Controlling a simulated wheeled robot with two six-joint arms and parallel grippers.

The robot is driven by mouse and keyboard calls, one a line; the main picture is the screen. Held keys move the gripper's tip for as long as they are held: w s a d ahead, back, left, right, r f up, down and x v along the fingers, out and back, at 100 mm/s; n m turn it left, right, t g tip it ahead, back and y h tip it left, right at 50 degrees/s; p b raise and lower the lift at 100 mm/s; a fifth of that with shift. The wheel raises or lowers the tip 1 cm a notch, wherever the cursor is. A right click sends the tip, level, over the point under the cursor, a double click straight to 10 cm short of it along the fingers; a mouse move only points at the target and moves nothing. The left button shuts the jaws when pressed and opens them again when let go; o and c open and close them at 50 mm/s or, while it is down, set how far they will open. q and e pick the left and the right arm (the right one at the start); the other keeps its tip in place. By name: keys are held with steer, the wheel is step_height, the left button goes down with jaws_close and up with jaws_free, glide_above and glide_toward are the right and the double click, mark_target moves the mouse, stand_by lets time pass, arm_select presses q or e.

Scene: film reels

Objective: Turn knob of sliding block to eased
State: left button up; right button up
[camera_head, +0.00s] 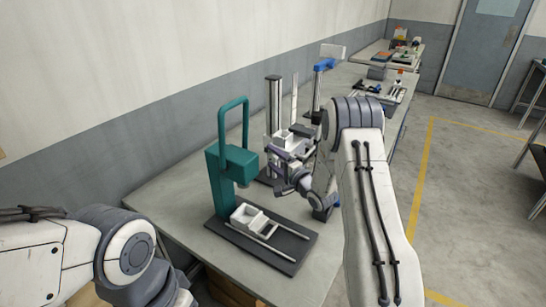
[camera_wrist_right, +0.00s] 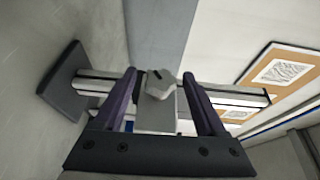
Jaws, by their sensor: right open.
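In the right wrist view, a pale sliding block (camera_wrist_right: 155,115) sits on a dark-and-silver rail (camera_wrist_right: 240,97) that runs across the picture. A light grey knob (camera_wrist_right: 160,86) with a dark mark is on the block's face. My right gripper (camera_wrist_right: 159,77) is open, with one purple finger on each side of the knob. I cannot tell whether either finger touches it. In the head view, my right gripper (camera_head: 273,152) is by the upright column (camera_head: 273,102) on the bench, and the block and knob are not clear there. My left arm shows at the lower left; its gripper is out of view.
A teal stand (camera_head: 218,170) with a white tray-like block (camera_head: 254,217) on a dark base (camera_head: 292,252) stands nearer on the grey bench (camera_head: 165,205). The wall runs along the bench's left.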

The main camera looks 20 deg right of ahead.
steer(key=shift+w, duration=0.1)
jaws_close()
steer(key=shift+r+g+p, duration=0.25)
steer(key=shift+g+p, duration=0.15)
steer(key=shift+p, duration=0.55)
steer(key=n+g+h+p, duration=0.1)
steer(key=g+p, duration=0.2)
steer(key=p, duration=0.2)
steer(key=n+g+h+p, duration=0.1)
steer(key=g+h+p, duration=0.1)
steer(key=p, duration=0.3)
steer(key=shift+r+g, duration=0.1)
steer(key=shift+g, duration=0.5)
steer(key=shift+f+n+g+h+p, duration=0.25)
steer(key=shift+n+g+h+p, duration=0.25)
steer(key=shift+g+h+p, duration=0.7)
steer(key=shift+y+p, duration=0.3)
steer(key=shift+y, duration=0.1)
steer(key=shift+f, duration=0.1)
jaws_free()
